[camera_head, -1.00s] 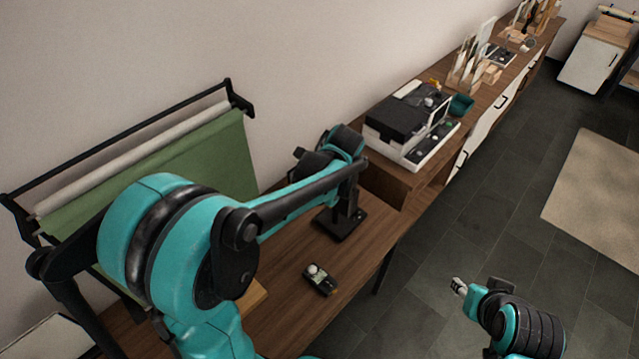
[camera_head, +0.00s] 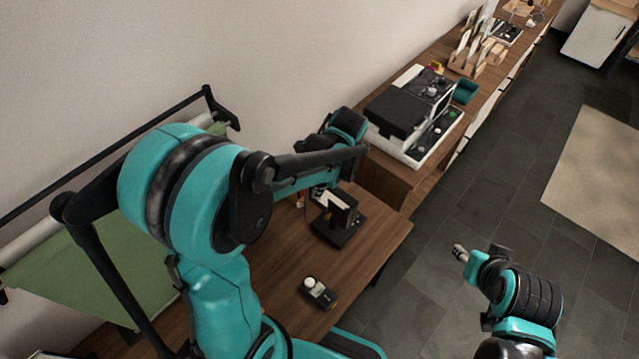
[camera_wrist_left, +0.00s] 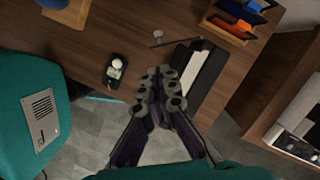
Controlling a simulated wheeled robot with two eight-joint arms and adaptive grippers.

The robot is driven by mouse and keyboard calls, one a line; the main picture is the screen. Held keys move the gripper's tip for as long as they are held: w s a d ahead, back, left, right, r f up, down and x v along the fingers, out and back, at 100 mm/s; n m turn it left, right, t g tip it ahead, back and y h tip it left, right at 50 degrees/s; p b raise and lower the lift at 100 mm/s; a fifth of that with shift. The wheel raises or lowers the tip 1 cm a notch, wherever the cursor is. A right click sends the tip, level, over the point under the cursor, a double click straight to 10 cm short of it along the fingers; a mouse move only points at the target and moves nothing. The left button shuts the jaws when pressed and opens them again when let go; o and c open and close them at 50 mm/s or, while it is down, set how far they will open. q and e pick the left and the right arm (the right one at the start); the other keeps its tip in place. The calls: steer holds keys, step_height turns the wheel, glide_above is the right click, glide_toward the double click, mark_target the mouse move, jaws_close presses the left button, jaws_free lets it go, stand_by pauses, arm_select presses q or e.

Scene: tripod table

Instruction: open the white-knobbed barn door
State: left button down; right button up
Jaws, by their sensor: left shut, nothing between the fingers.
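No white-knobbed barn door shows clearly. A black fixture (camera_head: 338,222) with a flat base stands on the wooden table, partly hidden behind my left arm. In the left wrist view a long black part with a white strip (camera_wrist_left: 197,73) lies just beyond the fingers; I cannot tell whether it is the door. A small grey knob on a thin rod (camera_wrist_left: 158,34) shows beside it. My left gripper (camera_wrist_left: 160,88) is shut and empty, over the table's edge in that view; contact cannot be told. My right gripper (camera_head: 460,254) hangs over the floor, its jaw opening unclear.
A small black device with a white dome (camera_head: 318,291) lies on the table (camera_head: 270,270). A black and white case (camera_head: 415,115) stands on the sideboard behind. A green backdrop roll (camera_head: 80,270) is at left.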

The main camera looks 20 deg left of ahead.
arm_select(q)
steer(key=b+x, duration=0.1)
steer(key=x, duration=0.6)
steer(key=shift+w, duration=0.3)
arm_select(e)
steer(key=shift+w+a+f, duration=0.1)
steer(key=shift+w+f, duration=0.15)
steer(key=shift+f, duration=0.6)
arm_select(q)
steer(key=shift+s+a, duration=0.2)
steer(key=shift+a+m, duration=0.1)
steer(key=shift+m, duration=0.3)
arm_select(e)
steer(key=shift+w, duration=0.3)
